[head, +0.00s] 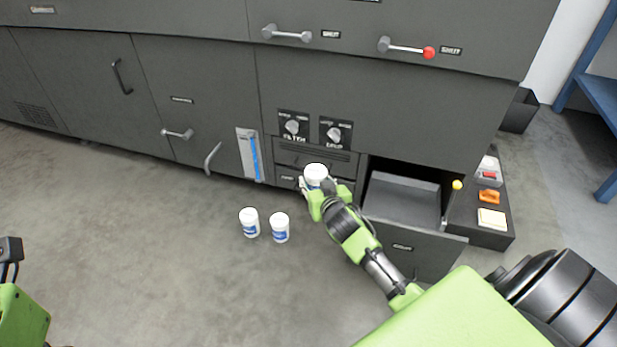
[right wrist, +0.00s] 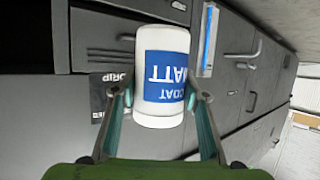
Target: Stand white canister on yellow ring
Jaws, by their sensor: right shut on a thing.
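A white canister (head: 316,171) with a white lid is held in my right gripper (head: 318,187) in front of the grey cabinet. In the right wrist view the canister (right wrist: 162,42) sits between the two fingers (right wrist: 157,95), which are shut on its sides. Its blue label reads upside down there, with "COAT" and "MATT" visible. Two similar white canisters with blue labels, a left one (head: 249,222) and a right one (head: 280,227), stand upright on the floor to the left. I see no yellow ring.
An open drawer (head: 411,241) juts out to the right of my right gripper. A yellow-knobbed lever (head: 457,185) stands at its right side. A dark ledge with an orange item (head: 489,196) lies further right. Two dials (head: 292,126) are above the gripper. The floor at left is clear.

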